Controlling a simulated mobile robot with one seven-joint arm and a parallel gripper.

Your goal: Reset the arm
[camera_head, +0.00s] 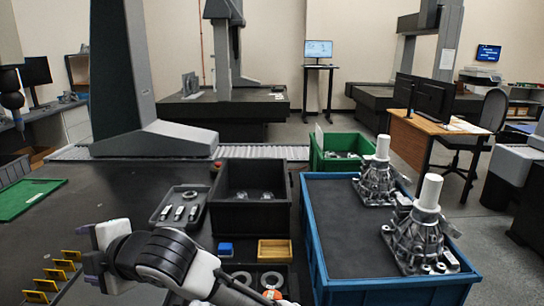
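My arm reaches in from the bottom of the head view and bends left over the dark table (60,215). My gripper (88,256) is at its end, at the lower left, pointing left. Its two fingertips look spread apart, and I see nothing held between them. It is just right of a row of small yellow brackets on a dark strip (52,283); whether it touches the strip cannot be told.
A black bin (251,214), a grey tray of metal parts (181,208), a blue block (225,249) and a yellow tray (275,250) are near my arm. A blue crate (312,235) with two metal housings is right. A tall grey gantry column (123,75) stands behind.

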